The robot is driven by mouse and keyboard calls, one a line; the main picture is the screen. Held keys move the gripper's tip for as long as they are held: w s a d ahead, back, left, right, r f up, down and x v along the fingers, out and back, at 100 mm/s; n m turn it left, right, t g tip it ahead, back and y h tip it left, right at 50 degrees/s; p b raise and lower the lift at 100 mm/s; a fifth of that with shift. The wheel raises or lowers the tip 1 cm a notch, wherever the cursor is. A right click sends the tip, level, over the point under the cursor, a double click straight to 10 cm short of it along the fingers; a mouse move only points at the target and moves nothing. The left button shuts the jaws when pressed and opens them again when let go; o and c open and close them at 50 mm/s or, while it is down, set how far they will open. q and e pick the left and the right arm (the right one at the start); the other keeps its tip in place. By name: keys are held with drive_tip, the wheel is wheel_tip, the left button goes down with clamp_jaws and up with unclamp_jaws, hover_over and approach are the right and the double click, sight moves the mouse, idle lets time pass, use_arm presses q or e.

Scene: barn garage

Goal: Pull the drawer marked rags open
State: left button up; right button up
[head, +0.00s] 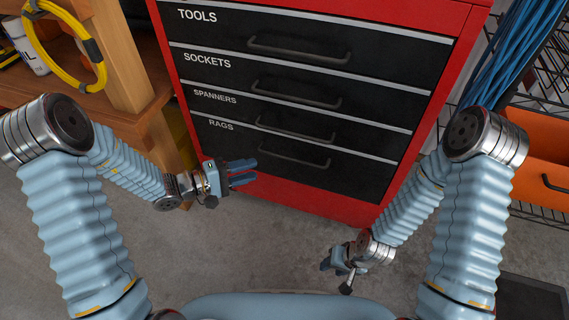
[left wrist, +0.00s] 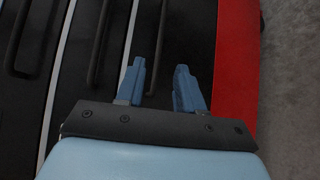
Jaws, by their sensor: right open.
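The drawer marked rags (head: 236,138) is the lowest of the black drawers in the red cabinet, and it looks shut. Its dark bar handle (head: 293,156) runs across its front. My left gripper (head: 250,173) is just left of and slightly below that handle, its fingers pointing right in the head view. In the left wrist view its two blue fingers (left wrist: 160,80) stand apart with nothing visible gripped. The dark drawer front lies beyond them. My right gripper (head: 336,264) is low, in front of the cabinet, open and empty, away from the handle.
Drawers marked tools (head: 220,35), sockets (head: 225,75) and spanners (head: 228,108) sit above, all shut. A wooden bench (head: 125,60) stands to the left. A wire rack with an orange bin (head: 530,160) stands at right. The concrete floor (head: 270,235) before the cabinet is clear.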

use_arm(q)
drive_tip(key=x, duration=1.1)
drive_tip(key=shift+c, duration=0.2)
clamp_jaws()
idle(0.9)
